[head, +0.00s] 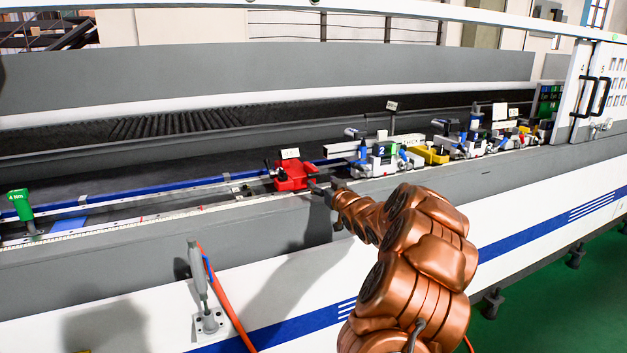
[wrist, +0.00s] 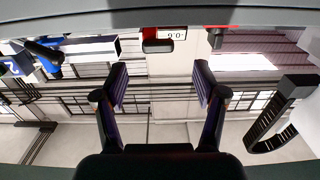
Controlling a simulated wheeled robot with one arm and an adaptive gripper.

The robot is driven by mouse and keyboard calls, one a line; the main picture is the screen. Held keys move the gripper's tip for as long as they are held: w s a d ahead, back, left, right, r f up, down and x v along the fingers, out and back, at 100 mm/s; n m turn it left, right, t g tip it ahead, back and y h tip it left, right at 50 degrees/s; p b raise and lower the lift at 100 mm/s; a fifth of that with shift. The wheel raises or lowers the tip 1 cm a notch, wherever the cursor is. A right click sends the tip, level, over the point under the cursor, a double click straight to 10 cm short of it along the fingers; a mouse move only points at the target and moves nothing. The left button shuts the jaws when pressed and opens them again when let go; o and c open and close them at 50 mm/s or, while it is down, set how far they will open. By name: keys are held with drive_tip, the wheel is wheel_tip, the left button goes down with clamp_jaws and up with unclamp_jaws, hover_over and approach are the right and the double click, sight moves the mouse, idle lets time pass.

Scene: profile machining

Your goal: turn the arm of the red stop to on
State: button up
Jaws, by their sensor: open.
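The red stop (head: 291,176) sits on the rail along the machine's front edge, with a small white label on top. A small dark part sticks out on its left side in the head view; I cannot tell which way its arm is set. My gripper (head: 326,190) is just right of and in front of the red stop, and its fingers are small and partly hidden there. In the wrist view my gripper (wrist: 160,88) has its two fingers apart with nothing between them. Beyond the fingertips, near the top edge, is a dark block (wrist: 158,46) beside a label reading 0.0.
Blue-and-white clamp units (head: 382,160) and a yellow block (head: 432,155) stand on the rail to the right. A green handle (head: 20,204) stands at far left. A grey post (head: 198,272) with an orange cable is on the machine's front. The rail left of the stop is mostly clear.

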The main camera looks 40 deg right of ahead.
sight(314, 176)
drive_tip(key=shift+w+d+r, duration=0.1)
drive_tip(key=shift+w+d, duration=0.2)
drive_tip(key=shift+p+x, duration=0.8)
drive_tip(key=shift+x, duration=2.7)
drive_tip(key=shift+a, duration=0.1)
drive_tip(key=c, duration=0.6)
drive_tip(key=shift+w+a, duration=0.1)
clamp_jaws()
